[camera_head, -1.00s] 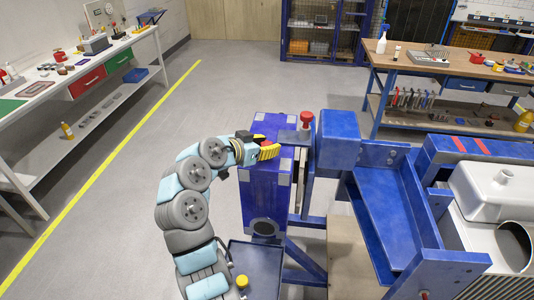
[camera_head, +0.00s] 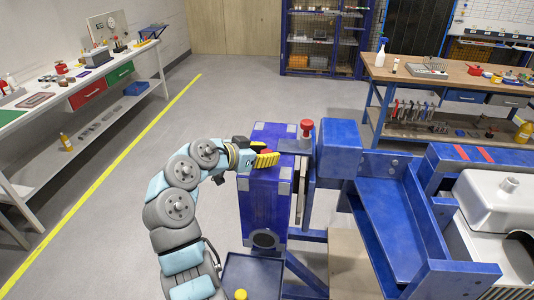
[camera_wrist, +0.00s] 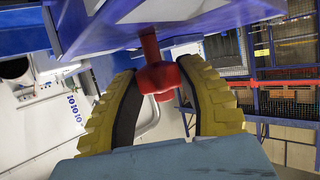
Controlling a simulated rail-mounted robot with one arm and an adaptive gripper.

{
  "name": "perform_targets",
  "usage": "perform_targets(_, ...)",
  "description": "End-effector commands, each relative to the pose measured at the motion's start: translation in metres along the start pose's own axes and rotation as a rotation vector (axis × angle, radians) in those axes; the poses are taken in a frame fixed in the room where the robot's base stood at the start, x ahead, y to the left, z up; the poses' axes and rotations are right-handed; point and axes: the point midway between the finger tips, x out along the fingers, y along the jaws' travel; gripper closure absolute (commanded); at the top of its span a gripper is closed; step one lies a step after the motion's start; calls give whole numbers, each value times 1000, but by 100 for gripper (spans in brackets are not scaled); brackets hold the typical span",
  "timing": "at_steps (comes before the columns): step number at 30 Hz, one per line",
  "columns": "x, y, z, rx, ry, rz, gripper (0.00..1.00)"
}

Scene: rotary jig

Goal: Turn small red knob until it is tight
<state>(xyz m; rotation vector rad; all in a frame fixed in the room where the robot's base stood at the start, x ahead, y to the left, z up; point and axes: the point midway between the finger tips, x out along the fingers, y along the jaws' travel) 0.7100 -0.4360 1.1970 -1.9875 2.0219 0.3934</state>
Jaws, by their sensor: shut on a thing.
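The small red knob (camera_wrist: 160,80) sits on a red stem under a blue plate in the wrist view. My gripper (camera_wrist: 157,74) has its two ribbed yellow fingers on either side of the knob, shut on it. In the head view my gripper (camera_head: 265,158) is at the upper part of the blue jig block (camera_head: 263,203). A little red shows beside the fingers there, but most of the small knob is hidden. A second red knob (camera_head: 307,125) stands upright on top of the jig, to the right of my gripper.
A blue frame (camera_head: 395,210) with a trough extends right of the jig. A blue tray (camera_head: 252,276) lies low in front. A wooden workbench (camera_head: 440,76) stands at the back right and a white bench (camera_head: 75,92) at the left. Grey floor is clear between the left bench and jig.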

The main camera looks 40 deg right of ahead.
Motion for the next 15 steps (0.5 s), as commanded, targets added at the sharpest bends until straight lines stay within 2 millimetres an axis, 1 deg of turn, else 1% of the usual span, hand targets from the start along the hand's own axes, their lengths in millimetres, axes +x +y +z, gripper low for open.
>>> perform_targets(1,0,-1,4,-5,-6,-1,97)
perform_targets(11,0,-1,5,-5,-6,-2,97)
perform_targets(12,0,-2,5,-5,-6,-2,58)
perform_targets(15,0,-1,4,-5,-5,-2,33)
